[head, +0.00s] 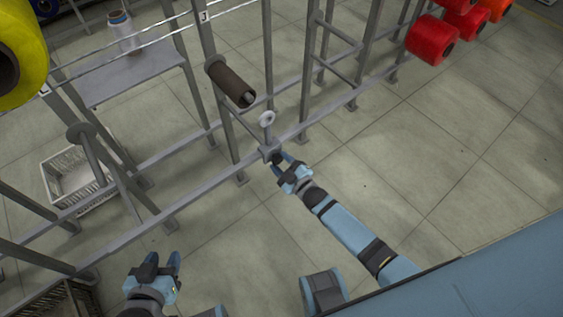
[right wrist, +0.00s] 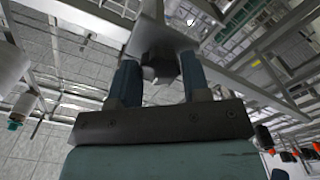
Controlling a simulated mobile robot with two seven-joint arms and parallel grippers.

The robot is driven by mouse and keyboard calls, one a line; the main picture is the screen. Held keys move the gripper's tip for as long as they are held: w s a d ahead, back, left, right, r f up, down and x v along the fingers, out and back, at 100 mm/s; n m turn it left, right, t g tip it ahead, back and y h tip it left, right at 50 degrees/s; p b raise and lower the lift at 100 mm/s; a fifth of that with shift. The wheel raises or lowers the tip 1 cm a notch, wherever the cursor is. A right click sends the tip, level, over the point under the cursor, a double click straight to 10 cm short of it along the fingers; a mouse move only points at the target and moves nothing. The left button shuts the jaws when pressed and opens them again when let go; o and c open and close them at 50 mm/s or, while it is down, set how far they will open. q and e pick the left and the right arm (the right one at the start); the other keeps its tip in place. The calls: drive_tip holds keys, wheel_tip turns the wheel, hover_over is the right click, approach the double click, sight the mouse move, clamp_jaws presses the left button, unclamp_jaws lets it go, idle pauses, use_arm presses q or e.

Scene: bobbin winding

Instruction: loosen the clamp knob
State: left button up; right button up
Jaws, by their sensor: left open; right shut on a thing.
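The clamp knob (right wrist: 162,64) is a dark, faceted piece under a grey clamp block (head: 270,150) on the rack's lower rail. In the right wrist view the knob sits between the two blue fingers of my right gripper (right wrist: 160,82), which is shut on it. In the head view my right gripper (head: 281,164) reaches the clamp from the lower right, and its fingers partly hide the knob. My left gripper (head: 165,264) is open and empty at the lower left, well apart from the clamp.
The grey rack rail (head: 190,210) runs diagonally across the view. A brown tube (head: 229,82) sits on a spindle above the clamp. A white crate (head: 75,180) stands on the floor at left. Red bobbins (head: 431,40) hang at upper right. The floor at right is clear.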

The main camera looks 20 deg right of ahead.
idle(0.4)
drive_tip(key=o, duration=0.9)
drive_tip(key=shift+s, duration=0.1)
